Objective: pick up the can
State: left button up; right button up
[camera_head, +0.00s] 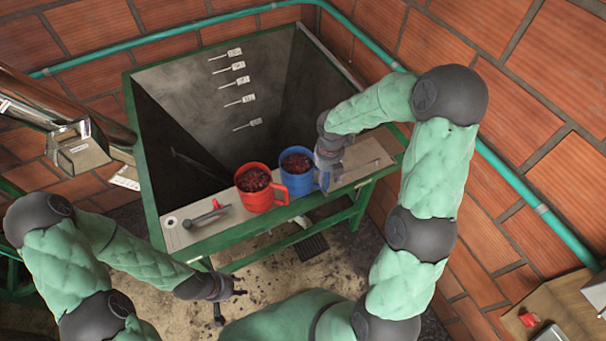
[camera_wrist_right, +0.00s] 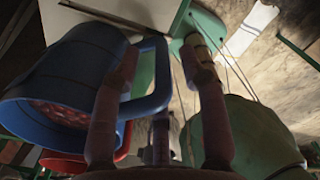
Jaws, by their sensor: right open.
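A blue can (camera_head: 297,165) with a side handle stands on the light ledge of the green-framed hopper, filled with dark red fruit. A similar red can (camera_head: 260,190) stands to its left. My right gripper (camera_head: 326,172) is at the blue can's handle side. In the right wrist view, its open fingers (camera_wrist_right: 160,55) have the handle of the blue can (camera_wrist_right: 65,75) between them in the picture; contact cannot be told. The red can (camera_wrist_right: 62,160) is partly hidden below. My left gripper (camera_head: 231,306) is empty with fingers spread, low in front of the hopper, away from the cans.
The hopper (camera_head: 135,130) opens as a deep pit behind the cans. A grey lever-like part (camera_head: 207,215) lies on the ledge left of the red can. A shelf (camera_head: 550,305) with small items is at lower right. Brick walls with a teal pipe (camera_head: 510,185) surround the corner.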

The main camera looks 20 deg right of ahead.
jog(key=shift+s+f, duration=0.1)
grip_shut()
dwell(0.3)
